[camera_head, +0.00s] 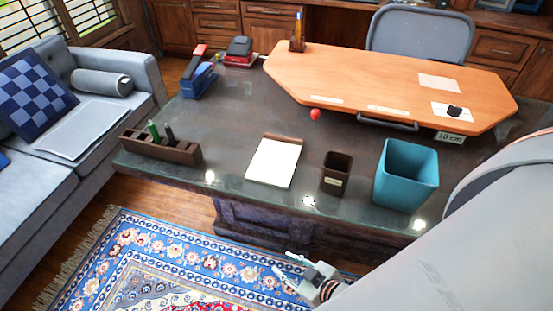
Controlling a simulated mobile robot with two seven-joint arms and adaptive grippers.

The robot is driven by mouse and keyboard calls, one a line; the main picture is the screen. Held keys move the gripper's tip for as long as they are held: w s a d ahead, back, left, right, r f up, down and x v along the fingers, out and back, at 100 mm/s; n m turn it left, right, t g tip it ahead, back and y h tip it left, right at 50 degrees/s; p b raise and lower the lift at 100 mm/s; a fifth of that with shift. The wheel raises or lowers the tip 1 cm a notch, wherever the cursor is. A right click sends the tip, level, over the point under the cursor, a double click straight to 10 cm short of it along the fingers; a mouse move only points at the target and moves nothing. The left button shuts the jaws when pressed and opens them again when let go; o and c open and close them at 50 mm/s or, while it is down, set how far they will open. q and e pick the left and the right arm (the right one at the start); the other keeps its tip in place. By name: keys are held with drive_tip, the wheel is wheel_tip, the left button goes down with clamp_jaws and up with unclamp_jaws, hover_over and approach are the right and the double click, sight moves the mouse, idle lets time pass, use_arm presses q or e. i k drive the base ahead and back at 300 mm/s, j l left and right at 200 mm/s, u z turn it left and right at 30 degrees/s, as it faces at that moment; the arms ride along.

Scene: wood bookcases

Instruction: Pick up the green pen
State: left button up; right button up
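The green pen (153,130) stands upright in a dark brown wooden organizer (180,153) at the left end of the dark desk. A dark pen (169,133) stands just to its right. My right gripper (284,264) is low in front of the desk, over the rug, well to the right of and below the pen. Its two fingers are apart, with nothing seen between them. My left gripper is not in view.
The dark desk (230,125) also holds a notepad (274,163), a small brown cup (336,172), a teal bin (405,174), staplers (198,76) and a raised wooden board (380,80). A grey sofa (130,100) stands left. My own arm covers the lower right.

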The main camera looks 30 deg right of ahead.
sight(151, 126)
drive_tip(key=i+j+u, duration=0.1)
drive_tip(key=j+u, duration=0.3)
drive_tip(key=i+j+u, duration=0.1)
drive_tip(key=j+u, duration=0.25)
drive_tip(key=i+l, duration=0.15)
drive_tip(key=l, duration=0.15)
